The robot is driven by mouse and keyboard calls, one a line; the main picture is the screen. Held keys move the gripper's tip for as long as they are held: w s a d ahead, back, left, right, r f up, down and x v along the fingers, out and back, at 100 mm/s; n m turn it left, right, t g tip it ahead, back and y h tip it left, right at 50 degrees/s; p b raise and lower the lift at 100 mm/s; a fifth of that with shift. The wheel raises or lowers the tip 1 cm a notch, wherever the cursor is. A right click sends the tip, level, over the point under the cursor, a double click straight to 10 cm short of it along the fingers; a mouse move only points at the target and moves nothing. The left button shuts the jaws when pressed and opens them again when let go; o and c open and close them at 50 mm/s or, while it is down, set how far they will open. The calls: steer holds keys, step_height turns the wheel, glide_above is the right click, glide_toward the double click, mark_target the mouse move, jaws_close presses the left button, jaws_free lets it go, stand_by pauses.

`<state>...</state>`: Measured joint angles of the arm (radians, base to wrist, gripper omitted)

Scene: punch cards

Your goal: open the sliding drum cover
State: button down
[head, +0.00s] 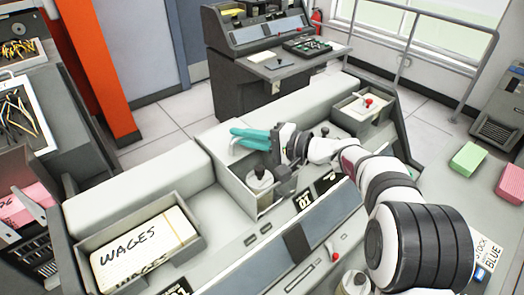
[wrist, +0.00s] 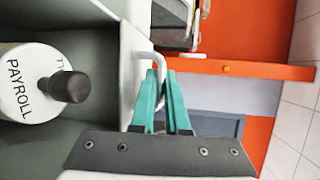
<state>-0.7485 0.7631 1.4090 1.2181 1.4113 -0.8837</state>
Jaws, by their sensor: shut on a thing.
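The drum (wrist: 30,85), white and lettered PAYROLL with a dark knob (wrist: 68,87), sits in a grey recess at the left of the wrist view. In the head view the drum (head: 260,178) shows in the uncovered middle bay of the console. My gripper (head: 237,137) is over the back left corner of that bay. In the wrist view its teal fingers (wrist: 160,78) are shut on a white bent handle (wrist: 145,58) on the pale edge beside the recess. That edge looks like part of the drum cover; the cover's full outline cannot be told.
A card tray marked WAGES (head: 145,247) sits at the console's front left. A small tray with a red knob (head: 362,110) is at the back right. An orange post (head: 98,70) and a second console (head: 265,75) stand behind. Tiled floor lies between.

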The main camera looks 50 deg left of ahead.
steer(key=shift+a, duration=1.15)
steer(key=c, duration=1.2)
jaws_free()
steer(key=v, duration=1.6)
